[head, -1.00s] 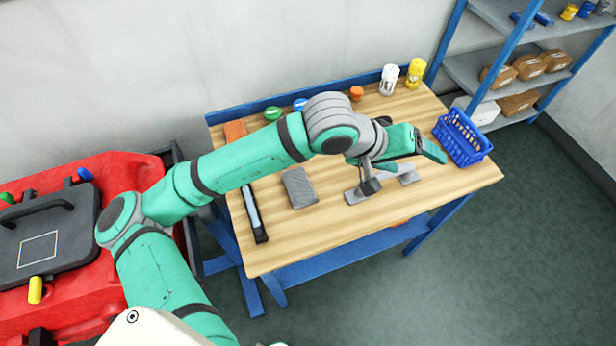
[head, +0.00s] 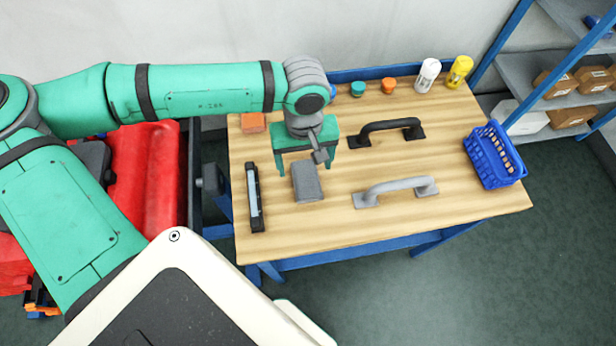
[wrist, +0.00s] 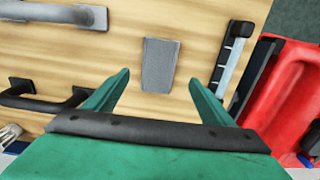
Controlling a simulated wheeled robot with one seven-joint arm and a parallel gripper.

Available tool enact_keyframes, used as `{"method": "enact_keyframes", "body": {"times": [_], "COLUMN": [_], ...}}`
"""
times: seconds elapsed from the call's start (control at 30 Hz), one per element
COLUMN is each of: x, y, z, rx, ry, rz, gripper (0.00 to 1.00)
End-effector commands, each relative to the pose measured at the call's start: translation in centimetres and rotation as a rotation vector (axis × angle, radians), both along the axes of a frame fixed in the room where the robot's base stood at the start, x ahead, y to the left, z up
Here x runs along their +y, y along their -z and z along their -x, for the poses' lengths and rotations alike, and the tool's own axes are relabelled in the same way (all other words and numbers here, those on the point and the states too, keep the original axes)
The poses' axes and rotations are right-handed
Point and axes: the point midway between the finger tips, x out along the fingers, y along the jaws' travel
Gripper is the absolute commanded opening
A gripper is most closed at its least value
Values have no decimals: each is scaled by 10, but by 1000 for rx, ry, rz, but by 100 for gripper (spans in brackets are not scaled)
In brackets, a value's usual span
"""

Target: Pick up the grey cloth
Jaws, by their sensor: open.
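The grey cloth (head: 307,182) is a small folded rectangle lying flat on the wooden table (head: 420,220), left of the middle. In the wrist view the cloth (wrist: 160,65) lies just ahead of the fingertips, roughly centred between them. My gripper (head: 307,160) is above the table at the cloth's far end, pointing down, with its fingers spread to either side. In the wrist view my gripper (wrist: 160,82) is open and empty. The fingers do not appear to touch the cloth.
A squeegee-like black and silver bar (head: 254,197) lies left of the cloth. A grey handle (head: 395,191) and a black handle (head: 387,130) lie to the right. An orange block (head: 252,122) is at the back left. A blue basket (head: 494,156) stands at the right edge.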

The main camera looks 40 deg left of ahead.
Motion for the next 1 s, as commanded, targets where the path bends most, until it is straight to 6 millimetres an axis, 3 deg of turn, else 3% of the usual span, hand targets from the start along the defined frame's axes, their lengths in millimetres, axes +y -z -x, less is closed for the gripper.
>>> {"method": "enact_keyframes", "body": {"times": [0.33, 0.6, 0.93, 1.0], "x": [-1, -4, -3, -3], "y": [28, 64, 71, 71], "z": [-1, -2, -2, -2], "rx": [-1, -1, -4, -3], "ry": [1, 1, 0, 0], "rz": [1, 1, 0, 0], "gripper": [77, 77, 77, 62]}}
